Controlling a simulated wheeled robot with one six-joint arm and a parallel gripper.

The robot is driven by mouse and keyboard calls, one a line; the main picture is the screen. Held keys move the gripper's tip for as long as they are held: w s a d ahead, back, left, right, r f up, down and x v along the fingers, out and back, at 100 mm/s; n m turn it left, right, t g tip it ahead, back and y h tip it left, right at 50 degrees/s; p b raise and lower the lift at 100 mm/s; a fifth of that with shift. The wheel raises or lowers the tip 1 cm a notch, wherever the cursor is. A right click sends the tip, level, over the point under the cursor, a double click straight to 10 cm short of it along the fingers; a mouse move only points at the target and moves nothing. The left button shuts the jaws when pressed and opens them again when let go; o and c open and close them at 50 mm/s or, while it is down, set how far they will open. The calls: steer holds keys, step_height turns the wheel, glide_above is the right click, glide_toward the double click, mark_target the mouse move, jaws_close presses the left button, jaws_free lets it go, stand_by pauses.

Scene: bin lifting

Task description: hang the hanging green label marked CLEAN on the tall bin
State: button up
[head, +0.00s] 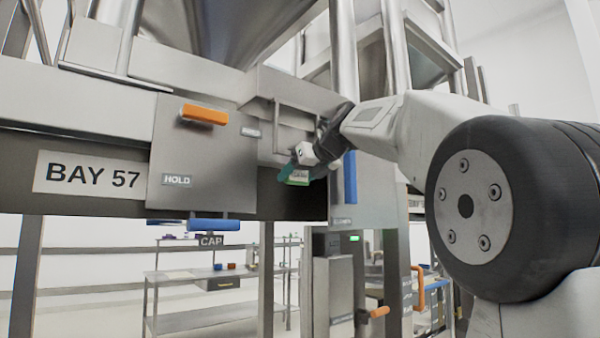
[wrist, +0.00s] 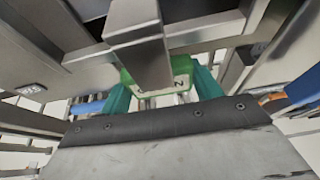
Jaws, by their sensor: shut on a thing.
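The green label (head: 298,179) hangs at my gripper (head: 294,171), in front of a steel frame. In the wrist view the label (wrist: 181,67) sits between the two teal fingers of my gripper (wrist: 163,84), which are shut on it. A steel bar (wrist: 139,35) crosses in front and hides part of the label; its wording is not readable. In the head view a thin steel bracket (head: 277,115) stands just above and left of the label. I cannot tell whether the label touches it. Large steel bin walls (head: 235,30) rise above; which one is the tall bin is unclear.
A panel marked HOLD (head: 177,181) with an orange handle (head: 204,114) is left of my gripper. A blue vertical bar (head: 350,177) stands close on its right. A BAY 57 sign (head: 92,175) is at far left. A shelf table (head: 190,276) stands behind, below.

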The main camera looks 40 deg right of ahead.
steer(key=shift+f, duration=0.1)
steer(key=o, duration=1)
steer(key=shift+c, duration=0.2)
steer(key=v, duration=0.8)
